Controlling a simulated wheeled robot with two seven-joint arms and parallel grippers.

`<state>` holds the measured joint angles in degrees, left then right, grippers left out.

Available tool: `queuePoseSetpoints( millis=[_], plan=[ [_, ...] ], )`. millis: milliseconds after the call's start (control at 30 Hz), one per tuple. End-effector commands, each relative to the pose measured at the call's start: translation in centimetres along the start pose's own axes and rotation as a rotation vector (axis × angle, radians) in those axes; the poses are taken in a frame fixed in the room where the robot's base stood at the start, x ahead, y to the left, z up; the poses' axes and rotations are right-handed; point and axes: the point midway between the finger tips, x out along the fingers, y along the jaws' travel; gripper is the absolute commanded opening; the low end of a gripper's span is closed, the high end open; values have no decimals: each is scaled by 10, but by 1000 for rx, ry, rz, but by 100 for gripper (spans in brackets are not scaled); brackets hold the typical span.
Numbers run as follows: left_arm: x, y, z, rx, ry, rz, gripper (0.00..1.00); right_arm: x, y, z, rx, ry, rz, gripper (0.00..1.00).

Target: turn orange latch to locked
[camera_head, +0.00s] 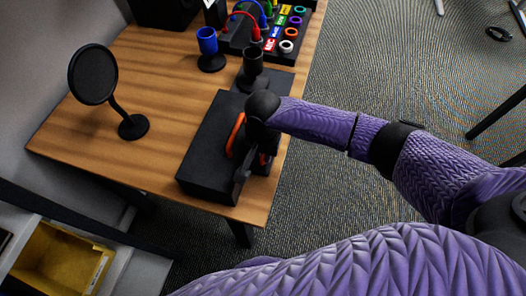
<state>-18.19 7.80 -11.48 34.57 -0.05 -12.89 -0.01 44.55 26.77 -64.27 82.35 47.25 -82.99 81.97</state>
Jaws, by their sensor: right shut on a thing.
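A black box (199,165) sits at the front right part of the wooden table. An orange latch (236,134) shows as a curved orange strip on top of it. My right gripper (249,163) is over the right part of the box, at the latch. It is shut on the orange latch, and more orange shows just beside the fingers. My wrist hides much of the latch, so I cannot tell which position it is in. My left gripper is not in view.
A round black disc on a stand (134,127) stands at the left of the table. A blue cup (207,41) and a black cup (253,62) stand behind the box. A black panel (285,54) with colored labels, rings and cables is at the back. The middle of the table (160,70) is clear.

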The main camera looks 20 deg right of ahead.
Motion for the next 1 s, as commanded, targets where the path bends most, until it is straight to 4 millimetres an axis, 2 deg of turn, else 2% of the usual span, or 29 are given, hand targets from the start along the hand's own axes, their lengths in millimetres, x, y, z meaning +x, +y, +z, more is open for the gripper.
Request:
queuePoseSetpoints(
  millis=[233, 367, 600, 1000],
  plan=[
    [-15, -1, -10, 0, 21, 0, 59, -4, 0, 1, -43, -2, 0, 0],
    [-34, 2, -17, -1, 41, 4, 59, -7, 0, 2, -114, -3, 1, 0],
    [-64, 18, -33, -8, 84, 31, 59, -5, 1, 1, -319, -5, 1, 0],
    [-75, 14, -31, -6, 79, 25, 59, -1, 3, 0, -701, -3, 0, 0]
  ],
)
